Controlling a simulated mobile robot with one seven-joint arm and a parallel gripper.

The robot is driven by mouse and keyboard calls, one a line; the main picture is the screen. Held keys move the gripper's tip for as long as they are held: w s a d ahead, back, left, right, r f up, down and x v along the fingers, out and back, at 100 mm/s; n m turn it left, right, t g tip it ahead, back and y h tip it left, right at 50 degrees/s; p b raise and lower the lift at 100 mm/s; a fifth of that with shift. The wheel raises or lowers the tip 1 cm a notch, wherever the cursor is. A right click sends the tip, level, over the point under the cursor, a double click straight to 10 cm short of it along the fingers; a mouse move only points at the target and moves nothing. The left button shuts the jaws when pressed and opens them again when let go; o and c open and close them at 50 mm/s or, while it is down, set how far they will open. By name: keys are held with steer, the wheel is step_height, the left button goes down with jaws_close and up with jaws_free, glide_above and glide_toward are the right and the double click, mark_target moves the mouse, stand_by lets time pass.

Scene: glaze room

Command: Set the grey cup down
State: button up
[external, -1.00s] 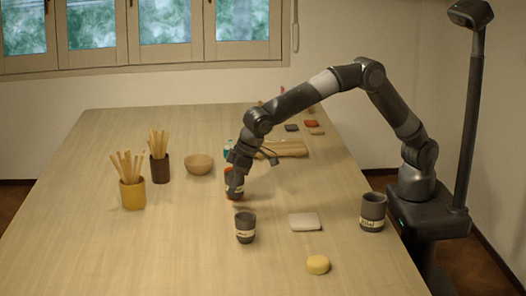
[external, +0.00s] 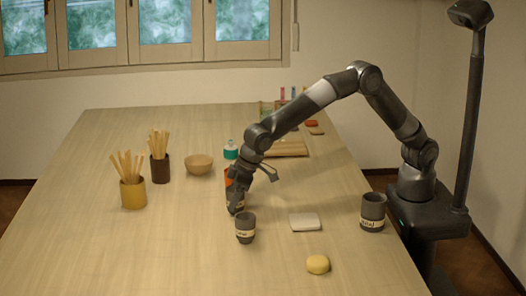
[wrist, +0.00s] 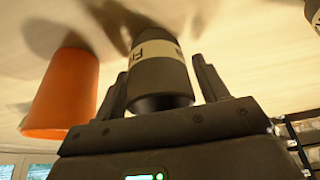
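The grey cup (wrist: 160,72) with a pale lettered band is between the two fingers of my gripper (wrist: 163,85) in the wrist view, its rim towards the camera. In the external view, my gripper (external: 236,190) points down around this cup (external: 237,207), hiding most of it.
An orange cup (wrist: 62,95) stands close by, partly hidden externally (external: 229,178). A second banded grey cup (external: 245,228) stands just in front, a third (external: 373,212) at right. The left-front table (external: 100,255) is clear.

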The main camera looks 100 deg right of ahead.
steer(key=shift+o, duration=0.5)
steer(key=shift+r, duration=0.1)
steer(key=shift+r, duration=0.25)
steer(key=v, duration=1.2)
steer(key=s+d+r, duration=0.4)
steer(key=s+d, duration=0.4)
steer(key=s, duration=0.1)
steer(key=s+d+r, duration=0.5)
steer(key=s+d, duration=0.4)
steer(key=s+d+f, duration=0.2)
steer(key=s, duration=0.5)
steer(key=s+d+f, duration=0.2)
steer(key=s+d, duration=0.1)
steer(key=s, duration=0.5)
steer(key=s+d+f+t, duration=0.1)
steer(key=s+d+f, duration=0.1)
steer(key=s, duration=0.6)
steer(key=shift+d+f, duration=0.15)
steer(key=shift+d, duration=0.4)
